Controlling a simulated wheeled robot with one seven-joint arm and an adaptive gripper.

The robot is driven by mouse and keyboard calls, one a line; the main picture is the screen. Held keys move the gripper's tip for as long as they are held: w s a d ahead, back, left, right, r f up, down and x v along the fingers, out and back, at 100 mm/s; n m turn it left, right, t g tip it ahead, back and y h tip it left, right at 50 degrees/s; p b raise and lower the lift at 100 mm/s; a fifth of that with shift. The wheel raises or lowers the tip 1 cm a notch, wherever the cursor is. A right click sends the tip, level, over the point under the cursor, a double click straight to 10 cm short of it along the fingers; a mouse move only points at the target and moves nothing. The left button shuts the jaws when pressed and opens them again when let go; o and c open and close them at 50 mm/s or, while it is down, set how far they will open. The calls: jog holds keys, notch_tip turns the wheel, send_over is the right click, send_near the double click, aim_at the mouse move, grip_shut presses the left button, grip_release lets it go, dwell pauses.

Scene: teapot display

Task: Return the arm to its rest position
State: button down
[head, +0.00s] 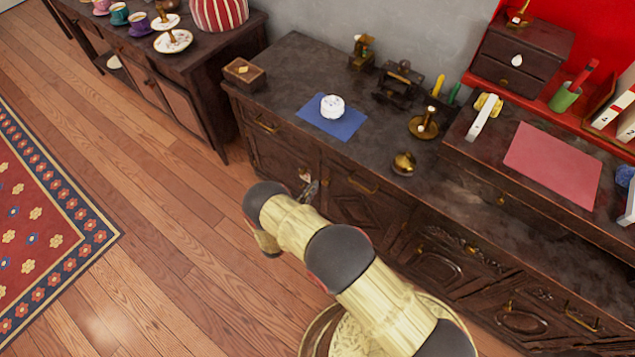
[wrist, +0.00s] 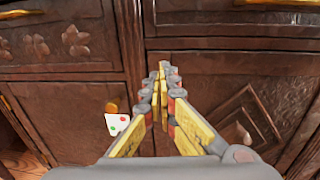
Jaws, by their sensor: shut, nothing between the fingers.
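My arm (head: 340,262) reaches from the lower right of the head view towards the front of the dark wooden cabinet. My gripper (wrist: 161,78) is shut and empty in the wrist view, its fingers together in front of carved cabinet doors (wrist: 215,60). In the head view only a small part of my gripper (head: 311,190) shows past the arm, below the cabinet's top edge. I cannot tell whether the fingertips touch the cabinet front.
The cabinet top (head: 290,75) holds a blue cloth (head: 335,122) with a white lidded pot (head: 332,106), a small wooden box (head: 243,72) and brass pieces. A white piece with coloured dots (wrist: 117,124) is left of my fingers. Open wooden floor (head: 170,240) lies left.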

jog(key=a+p+v, duration=0.1)
jog(key=v, duration=0.7)
jog(key=shift+w+p, duration=0.15)
jog(key=shift+p, duration=0.25)
